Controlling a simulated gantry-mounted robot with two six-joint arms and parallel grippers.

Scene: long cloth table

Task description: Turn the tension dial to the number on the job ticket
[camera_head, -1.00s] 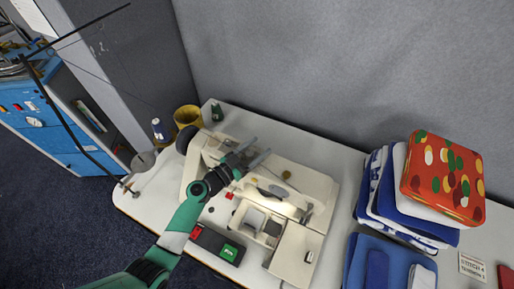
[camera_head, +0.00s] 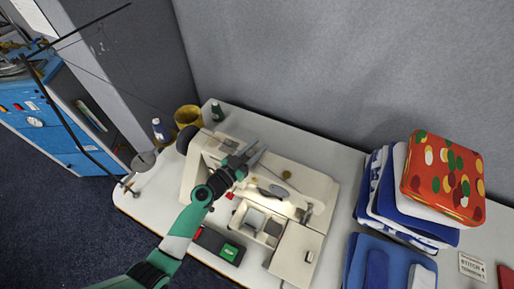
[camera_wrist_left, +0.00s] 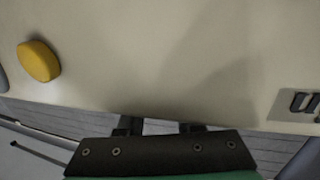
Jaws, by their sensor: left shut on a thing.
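The cream sewing machine (camera_head: 315,185) stands on the white table. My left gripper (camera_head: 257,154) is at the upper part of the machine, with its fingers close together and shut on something. The fingers and wrist hide what they hold; from its place on the machine it is most likely the tension dial, whose number I cannot read. In the left wrist view, cream casing fills the picture and a yellow knob (camera_wrist_left: 38,61) sits at the left, apart from the fingers. The job ticket (camera_head: 472,268) is a pale card at the right; it reads STITCH 4 and TENSION, with an unclear number. My right gripper is not in view.
Folded blue and white cloths (camera_head: 375,215) are stacked right of the machine, with a red spotted tin (camera_head: 442,176) on top. A yellow pot (camera_head: 187,117) and a dark green bottle (camera_head: 217,111) stand behind. A dark box with a green button (camera_head: 229,252) lies in front.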

